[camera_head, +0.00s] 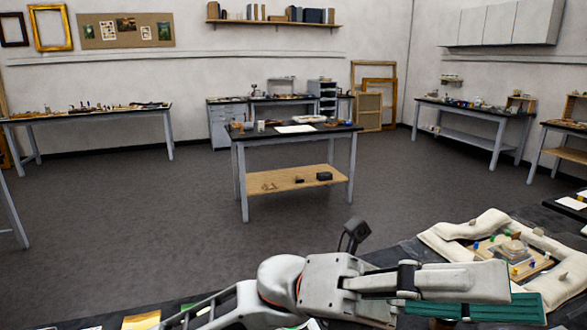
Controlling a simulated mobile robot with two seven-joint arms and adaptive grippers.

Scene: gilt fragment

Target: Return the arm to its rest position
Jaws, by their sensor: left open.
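My left arm reaches across the bottom of the head view from the left. Its grey gripper (482,286) points right, over the near dark worktop. The gripper is open, and I see nothing held between its fingers, though its lower side is partly hidden. A dark teal flat thing (490,313) lies just below it in the picture; I cannot tell whether they touch. To the right, a wooden board (527,268) with a pale fragment (511,249) and several coloured pegs rests among cream padded bags (476,224). My right gripper does not show.
A gold square (141,321) lies at the near bottom left. A dark-topped table (268,138) with a wooden lower shelf stands mid-room across open grey floor. Workbenches line the left (97,113) and right (487,113) walls.

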